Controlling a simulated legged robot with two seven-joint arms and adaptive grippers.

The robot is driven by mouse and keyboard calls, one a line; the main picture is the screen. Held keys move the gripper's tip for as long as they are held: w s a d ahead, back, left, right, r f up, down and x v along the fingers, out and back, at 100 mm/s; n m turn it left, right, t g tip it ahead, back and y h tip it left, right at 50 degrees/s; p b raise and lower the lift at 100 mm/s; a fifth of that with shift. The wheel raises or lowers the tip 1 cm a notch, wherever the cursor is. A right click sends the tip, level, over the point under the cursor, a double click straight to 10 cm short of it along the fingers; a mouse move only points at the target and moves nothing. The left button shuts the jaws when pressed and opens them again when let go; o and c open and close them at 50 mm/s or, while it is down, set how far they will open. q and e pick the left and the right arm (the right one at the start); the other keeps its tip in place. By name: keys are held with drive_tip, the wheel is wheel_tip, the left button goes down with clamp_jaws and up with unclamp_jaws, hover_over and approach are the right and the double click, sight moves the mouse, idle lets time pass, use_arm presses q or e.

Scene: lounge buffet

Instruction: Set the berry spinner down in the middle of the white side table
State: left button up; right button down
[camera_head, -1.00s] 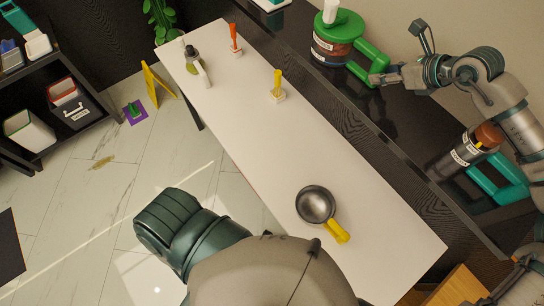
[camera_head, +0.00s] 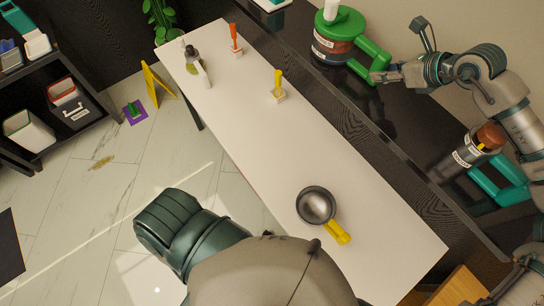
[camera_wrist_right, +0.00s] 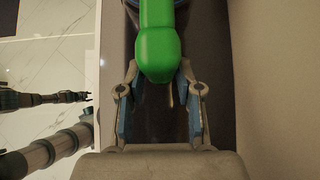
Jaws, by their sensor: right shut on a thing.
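The berry spinner (camera_head: 333,47), as I take it, is a clear tub of dark red contents with a green lid, a white top knob and a green side handle. It is at the top of the head view, over the dark counter; I cannot tell whether it touches it. My right gripper (camera_head: 384,78) is shut on its green handle, which also fills the middle of the right wrist view (camera_wrist_right: 158,55). The white side table (camera_head: 300,145) runs diagonally through the head view. My left gripper (camera_wrist_right: 85,97) seems to show small at the left of the wrist view; its jaws are unclear.
On the table stand a bottle (camera_head: 194,62), an orange-handled item (camera_head: 235,42), a yellow-handled item (camera_head: 278,88) and a pan (camera_head: 315,204). The table's middle between the yellow-handled item and the pan is bare. A teal-handled jar (camera_head: 465,153) stands on the dark counter (camera_head: 370,135).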

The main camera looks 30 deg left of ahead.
sight(385, 55)
drive_tip(key=shift+r, duration=0.4)
drive_tip(key=shift+a+r, duration=0.15)
drive_tip(key=shift+a, duration=0.05)
drive_tip(key=shift+d+r+p, duration=0.1)
drive_tip(key=shift+r+p, duration=1.25)
drive_tip(key=shift+r, duration=1.05)
